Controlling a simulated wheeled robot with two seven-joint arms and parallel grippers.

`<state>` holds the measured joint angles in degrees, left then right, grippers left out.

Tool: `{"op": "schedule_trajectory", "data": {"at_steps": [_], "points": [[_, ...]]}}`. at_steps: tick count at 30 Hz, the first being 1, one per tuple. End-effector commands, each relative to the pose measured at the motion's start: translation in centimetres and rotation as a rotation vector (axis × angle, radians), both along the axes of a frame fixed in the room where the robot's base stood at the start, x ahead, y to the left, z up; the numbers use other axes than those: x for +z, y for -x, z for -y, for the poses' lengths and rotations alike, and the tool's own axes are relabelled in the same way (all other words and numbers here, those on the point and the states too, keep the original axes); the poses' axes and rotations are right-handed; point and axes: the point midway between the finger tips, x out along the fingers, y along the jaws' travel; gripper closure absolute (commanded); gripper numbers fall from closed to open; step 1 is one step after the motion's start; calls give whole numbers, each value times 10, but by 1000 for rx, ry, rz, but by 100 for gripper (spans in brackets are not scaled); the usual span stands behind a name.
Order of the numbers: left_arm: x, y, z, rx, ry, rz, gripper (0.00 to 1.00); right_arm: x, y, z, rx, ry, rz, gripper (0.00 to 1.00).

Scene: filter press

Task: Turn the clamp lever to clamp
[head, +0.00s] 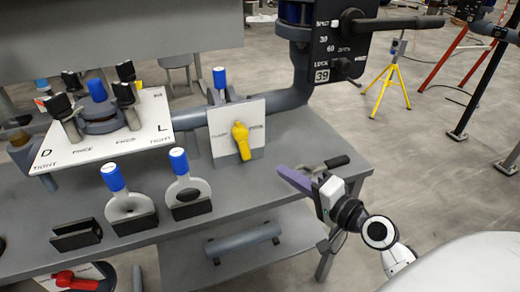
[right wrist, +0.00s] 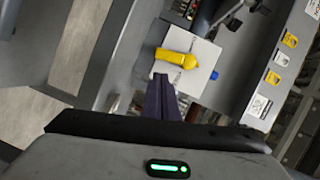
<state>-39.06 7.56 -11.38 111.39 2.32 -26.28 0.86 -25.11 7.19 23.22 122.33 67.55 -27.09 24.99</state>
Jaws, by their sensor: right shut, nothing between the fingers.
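The yellow clamp lever (head: 241,141) is on a white plate (head: 222,139) that stands upright on the grey bench. The plate has a word reading CLAMP left of the lever and a blurred word on the right. The lever points mostly downward, tilted slightly right. My right gripper (head: 294,179), with purple fingers, is shut and empty, right of and lower than the lever in the head view, apart from it. In the right wrist view the closed fingertips (right wrist: 160,80) are just short of the yellow lever (right wrist: 177,58), with a visible gap. My left gripper is not in view.
A black-handled lever (head: 337,161) lies just behind my right gripper. Blue-handled rings (head: 128,205) stand in black holders at the front left. A tilted white panel (head: 105,135) with knobs stands at the left, and a black dial box (head: 345,45) behind.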

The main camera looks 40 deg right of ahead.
Motion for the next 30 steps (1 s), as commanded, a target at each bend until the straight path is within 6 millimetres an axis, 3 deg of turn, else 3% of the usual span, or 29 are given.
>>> {"op": "schedule_trajectory", "data": {"at_steps": [3, 8, 21, 30], "points": [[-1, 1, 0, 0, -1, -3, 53, 12, -2, 28, -81, -90, 57, 100], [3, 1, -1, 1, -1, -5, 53, 17, -14, 35, -101, -117, 74, 100], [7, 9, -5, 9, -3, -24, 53, 14, -103, 33, -96, -113, 72, 100], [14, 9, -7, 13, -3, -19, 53, 7, -110, -2, -96, -112, 69, 100]]}}
